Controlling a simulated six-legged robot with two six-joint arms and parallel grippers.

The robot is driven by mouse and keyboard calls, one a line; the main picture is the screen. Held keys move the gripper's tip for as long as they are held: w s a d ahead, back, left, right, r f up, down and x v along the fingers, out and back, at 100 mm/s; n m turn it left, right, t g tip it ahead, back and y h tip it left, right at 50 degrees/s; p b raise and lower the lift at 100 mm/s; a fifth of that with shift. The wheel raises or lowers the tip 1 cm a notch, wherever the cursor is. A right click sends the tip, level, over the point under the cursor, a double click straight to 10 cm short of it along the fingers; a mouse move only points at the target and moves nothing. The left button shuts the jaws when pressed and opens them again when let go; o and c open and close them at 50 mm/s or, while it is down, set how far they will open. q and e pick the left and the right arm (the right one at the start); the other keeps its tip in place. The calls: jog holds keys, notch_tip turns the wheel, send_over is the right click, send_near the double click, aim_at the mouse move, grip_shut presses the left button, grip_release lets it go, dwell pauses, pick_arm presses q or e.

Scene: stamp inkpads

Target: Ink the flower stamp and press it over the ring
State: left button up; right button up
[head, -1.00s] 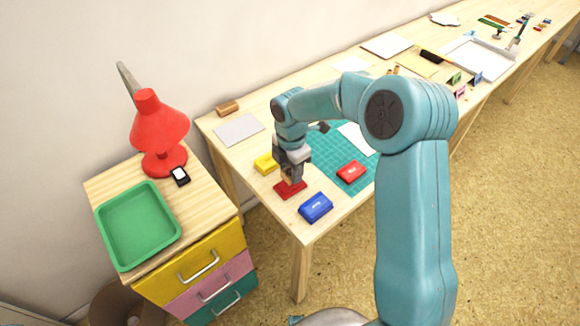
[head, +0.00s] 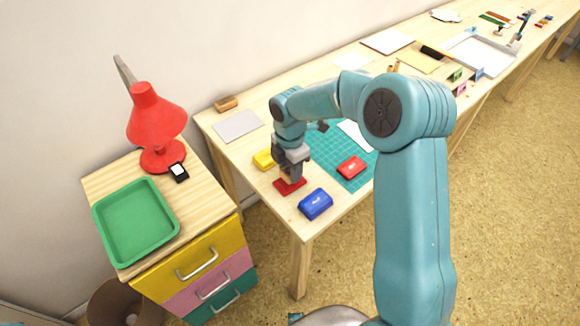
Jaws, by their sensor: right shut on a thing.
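My right gripper (head: 289,172) points down over a flat red pad (head: 298,185) near the table's front left corner. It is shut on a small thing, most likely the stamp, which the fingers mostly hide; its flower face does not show. The held thing is at or just above the red pad; I cannot tell whether they touch. White paper (head: 353,134) on the mat is partly hidden by my right arm, and no ring shows. My left gripper is out of view.
A blue inkpad (head: 315,204) sits right of the red pad, and a yellow one (head: 263,160) behind it. A grey sheet (head: 238,126) lies at the back left. A drawer cabinet with a green tray (head: 104,238) and a red lamp (head: 156,117) stands at left.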

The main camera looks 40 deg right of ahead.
jog(key=shift+f, duration=0.55)
dwell(1.1)
jog(key=shift+r, duration=0.15)
jog(key=shift+r+p, duration=0.3)
jog(key=shift+r, duration=0.2)
notch_tip(320, 180, up, 6)
jog(key=p, duration=0.4)
jog(key=shift+f+p, duration=0.15)
jog(key=shift+p, duration=0.15)
jog(key=shift+f, duration=0.1)
dwell(0.5)
